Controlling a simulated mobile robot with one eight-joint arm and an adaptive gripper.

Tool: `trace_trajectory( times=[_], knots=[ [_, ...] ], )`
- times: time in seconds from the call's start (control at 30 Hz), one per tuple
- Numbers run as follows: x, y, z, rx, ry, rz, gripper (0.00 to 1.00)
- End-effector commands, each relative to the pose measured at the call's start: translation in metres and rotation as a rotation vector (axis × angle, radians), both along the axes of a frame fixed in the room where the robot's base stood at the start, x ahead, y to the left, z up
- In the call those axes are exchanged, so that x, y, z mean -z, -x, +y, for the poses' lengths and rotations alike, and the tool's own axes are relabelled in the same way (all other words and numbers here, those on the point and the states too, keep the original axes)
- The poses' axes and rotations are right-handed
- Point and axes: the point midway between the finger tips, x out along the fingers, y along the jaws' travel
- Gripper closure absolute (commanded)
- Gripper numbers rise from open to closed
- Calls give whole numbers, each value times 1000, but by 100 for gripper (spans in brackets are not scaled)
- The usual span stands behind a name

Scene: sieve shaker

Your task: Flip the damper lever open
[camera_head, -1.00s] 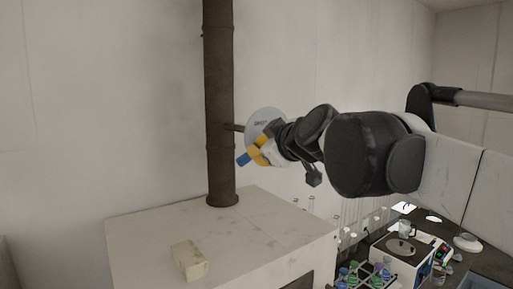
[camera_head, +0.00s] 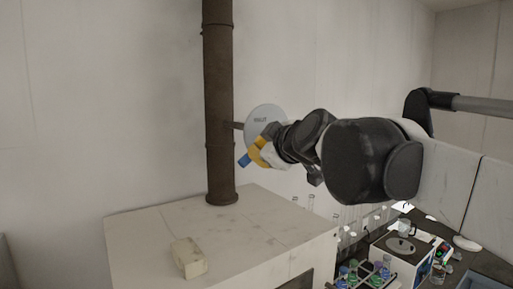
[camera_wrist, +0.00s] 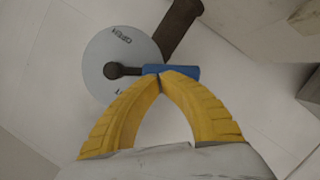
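The damper lever has a blue handle (camera_wrist: 185,72) on a short dark arm, pivoting on a dark hub (camera_wrist: 115,70) in front of a round grey disc (camera_wrist: 100,48). The disc carries an OPEN label, inverted in the wrist view, and a partly hidden SHUT label. In the head view the disc (camera_head: 262,118) stands right of the brown pipe (camera_head: 219,100), and the blue handle (camera_head: 244,160) slants down-left. My gripper (camera_wrist: 161,75) has its yellow fingertips together at the handle, overlapping it in view. I see no gap between the tips; contact with the handle is unclear.
The pipe rises from a pale box-like furnace (camera_head: 140,235) with a light block (camera_head: 188,257) on top. At the lower right a dark bench holds a white-and-blue machine (camera_head: 400,250) and a rack of bottles (camera_head: 362,275). The air left of the pipe is clear.

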Motion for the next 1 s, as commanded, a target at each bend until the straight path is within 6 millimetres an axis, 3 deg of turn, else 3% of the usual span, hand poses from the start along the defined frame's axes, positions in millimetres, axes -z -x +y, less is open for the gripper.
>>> trace_trajectory(
  times=[1.0],
  knots=[
    [7,-1,-1,0,84,-57,100]
  ],
)
